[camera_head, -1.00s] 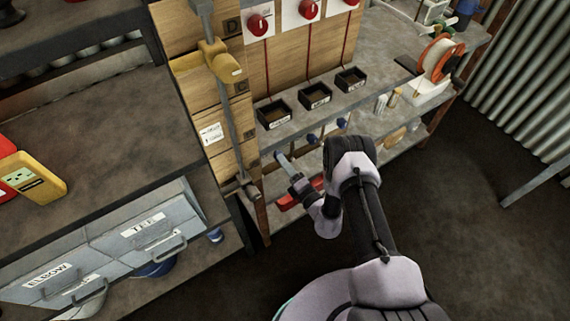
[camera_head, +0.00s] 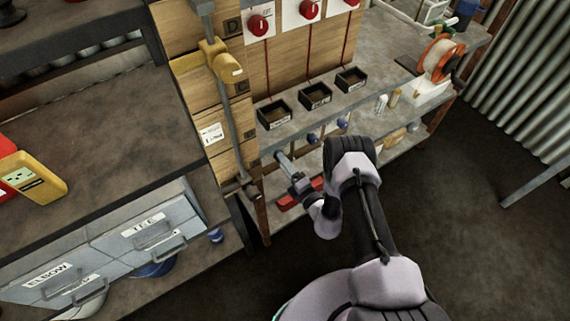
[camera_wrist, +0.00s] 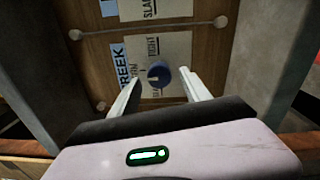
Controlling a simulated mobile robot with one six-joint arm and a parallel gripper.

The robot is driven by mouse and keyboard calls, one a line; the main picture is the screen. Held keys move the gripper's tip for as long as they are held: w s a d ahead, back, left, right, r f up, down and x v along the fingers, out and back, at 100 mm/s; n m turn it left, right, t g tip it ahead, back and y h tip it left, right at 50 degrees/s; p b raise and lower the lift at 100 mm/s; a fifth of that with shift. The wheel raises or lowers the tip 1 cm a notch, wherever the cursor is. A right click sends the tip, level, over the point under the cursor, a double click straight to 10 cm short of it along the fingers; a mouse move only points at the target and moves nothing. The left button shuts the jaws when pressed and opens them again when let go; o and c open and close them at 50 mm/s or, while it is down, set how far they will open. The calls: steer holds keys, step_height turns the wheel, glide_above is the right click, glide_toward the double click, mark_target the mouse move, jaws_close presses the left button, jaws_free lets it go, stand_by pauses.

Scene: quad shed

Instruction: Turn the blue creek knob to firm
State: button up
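The blue creek knob (camera_wrist: 159,76) shows in the wrist view on a pale label plate (camera_wrist: 166,48). Beside it is a blue tag reading CREEK (camera_wrist: 119,62), partly hidden by a finger. Words on the plate are turned sideways and only partly legible. My gripper (camera_wrist: 158,90) is open, with one pale finger on each side of the knob; I cannot tell whether either touches it. In the head view my gripper (camera_head: 280,156) reaches to the bench's front edge, at the left of two other blue knobs (camera_head: 313,138) (camera_head: 342,123); the creek knob is hidden there.
Several small black trays (camera_head: 277,114) stand on the bench (camera_head: 390,84) above. Red knobs (camera_head: 259,25) are on the back panel. A wooden post (camera_head: 232,160) stands close left of my gripper. A lower shelf (camera_head: 384,147) lies below. The floor (camera_head: 455,215) at right is clear.

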steer(key=shift+d, duration=0.1)
steer(key=p+v, duration=0.6)
steer(key=v, duration=1.1)
steer(key=shift+s, duration=0.15)
